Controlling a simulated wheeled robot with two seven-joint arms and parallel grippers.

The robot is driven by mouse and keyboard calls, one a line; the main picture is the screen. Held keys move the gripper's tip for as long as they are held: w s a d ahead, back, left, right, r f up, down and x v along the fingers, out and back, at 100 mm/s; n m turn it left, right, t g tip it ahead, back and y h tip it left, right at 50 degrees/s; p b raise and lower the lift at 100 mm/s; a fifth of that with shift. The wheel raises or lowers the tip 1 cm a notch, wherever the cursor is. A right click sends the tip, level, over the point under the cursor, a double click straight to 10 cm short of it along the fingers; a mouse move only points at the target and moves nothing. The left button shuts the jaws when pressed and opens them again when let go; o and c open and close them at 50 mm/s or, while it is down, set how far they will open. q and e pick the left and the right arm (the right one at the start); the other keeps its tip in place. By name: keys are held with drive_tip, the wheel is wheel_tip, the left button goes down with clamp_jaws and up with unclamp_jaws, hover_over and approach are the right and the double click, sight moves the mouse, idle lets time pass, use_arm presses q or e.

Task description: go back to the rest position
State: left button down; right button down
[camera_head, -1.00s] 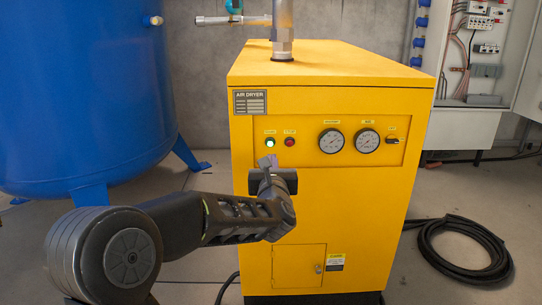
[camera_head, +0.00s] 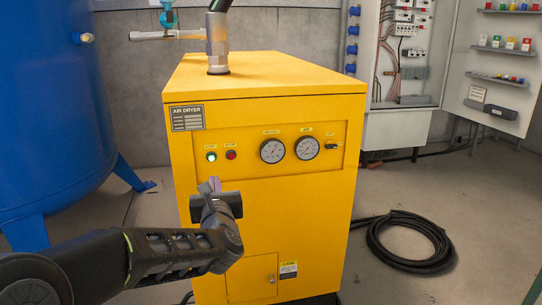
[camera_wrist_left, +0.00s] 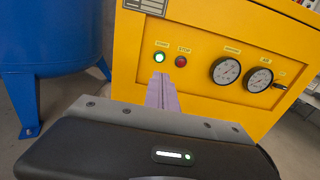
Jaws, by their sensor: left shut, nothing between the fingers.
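My left gripper (camera_head: 214,184) is in front of the yellow air dryer (camera_head: 270,210), just below its green start button (camera_head: 211,157) and red stop button (camera_head: 231,155). Its fingers are together with nothing between them. In the left wrist view the shut fingers (camera_wrist_left: 161,92) point at the dryer's panel, below the lit green button (camera_wrist_left: 159,57). The fingertips look apart from the panel, but the exact gap is hard to tell. My right gripper is in neither view.
A blue tank (camera_head: 50,110) stands to the left of the dryer. A coiled black hose (camera_head: 408,240) lies on the floor to the right. An open electrical cabinet (camera_head: 398,135) is behind on the right. A pipe (camera_head: 217,45) rises from the dryer's top.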

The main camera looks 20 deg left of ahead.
use_arm(q)
drive_tip(key=d+f+m+g+h, duration=0.2)
drive_tip(key=d+f+m+h, duration=0.3)
drive_tip(key=d+f+m, duration=0.7)
drive_tip(key=d+f+m+g+h, duration=0.1)
drive_tip(key=d+f+m+h, duration=0.5)
drive_tip(key=f+m, duration=1.05)
drive_tip(key=s+d+f+m+g+h, duration=0.2)
drive_tip(key=s+d+f+m+g, duration=0.3)
drive_tip(key=s+d+f+m, duration=0.7)
drive_tip(key=s+d+f+g+h, duration=0.1)
drive_tip(key=s+d+f+g, duration=0.15)
drive_tip(key=s+f, duration=0.45)
drive_tip(key=s+d+f+g+h, duration=0.1)
drive_tip(key=s+d+f+g, duration=0.15)
drive_tip(key=s+f, duration=0.55)
drive_tip(key=s+r+p, duration=0.1)
drive_tip(key=r+p, duration=1.3)
drive_tip(key=r, duration=0.1)
drive_tip(key=s+d+r+m+p, duration=0.1)
drive_tip(key=s+r+p, duration=0.1)
drive_tip(key=r+p, duration=1.2)
drive_tip(key=shift+s+d+r+g, duration=0.15)
drive_tip(key=shift+s+r+g, duration=0.15)
drive_tip(key=shift+r, duration=0.1)
